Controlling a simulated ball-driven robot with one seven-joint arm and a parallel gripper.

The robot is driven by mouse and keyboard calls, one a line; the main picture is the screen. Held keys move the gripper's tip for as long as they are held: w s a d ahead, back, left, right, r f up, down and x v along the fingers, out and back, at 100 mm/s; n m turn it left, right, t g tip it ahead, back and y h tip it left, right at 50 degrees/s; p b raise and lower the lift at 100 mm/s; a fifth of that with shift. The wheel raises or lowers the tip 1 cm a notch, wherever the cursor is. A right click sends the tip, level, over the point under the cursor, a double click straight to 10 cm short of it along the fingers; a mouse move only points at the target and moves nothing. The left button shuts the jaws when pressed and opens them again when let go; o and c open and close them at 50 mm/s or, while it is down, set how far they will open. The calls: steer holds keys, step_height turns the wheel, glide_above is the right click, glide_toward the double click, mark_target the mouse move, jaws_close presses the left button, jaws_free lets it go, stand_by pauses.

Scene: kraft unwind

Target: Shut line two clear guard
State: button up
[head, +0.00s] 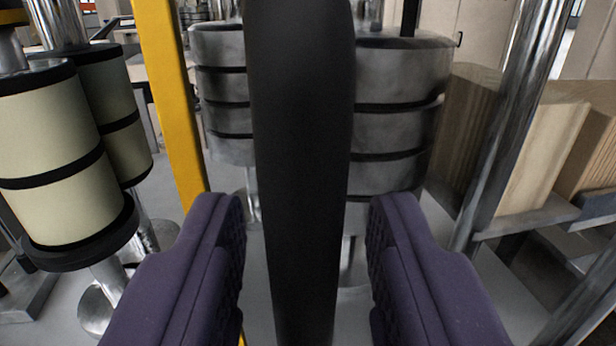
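My gripper (306,225) is open, with one dark purple finger on each side of a thick black upright bar (303,130). Floor shows between each finger and the bar, so the fingers do not appear to touch it. The bar runs from the top edge to the bottom edge of the view, and looks like a handle. A yellow upright post (170,95) stands to its left, partly behind the left finger. I cannot make out a clear guard pane, or whether the bar belongs to one.
Banded grey metal cylinders (398,100) stand behind the bar. Cream rolls with black bands (62,160) stand on the left. A chrome post (515,110) rises on the right, near tan blocks (545,150) on a grey shelf. Grey floor shows below.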

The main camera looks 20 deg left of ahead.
steer(key=shift+w+a, duration=0.1)
steer(key=shift+w, duration=0.2)
steer(key=shift+c, duration=0.4)
jaws_close()
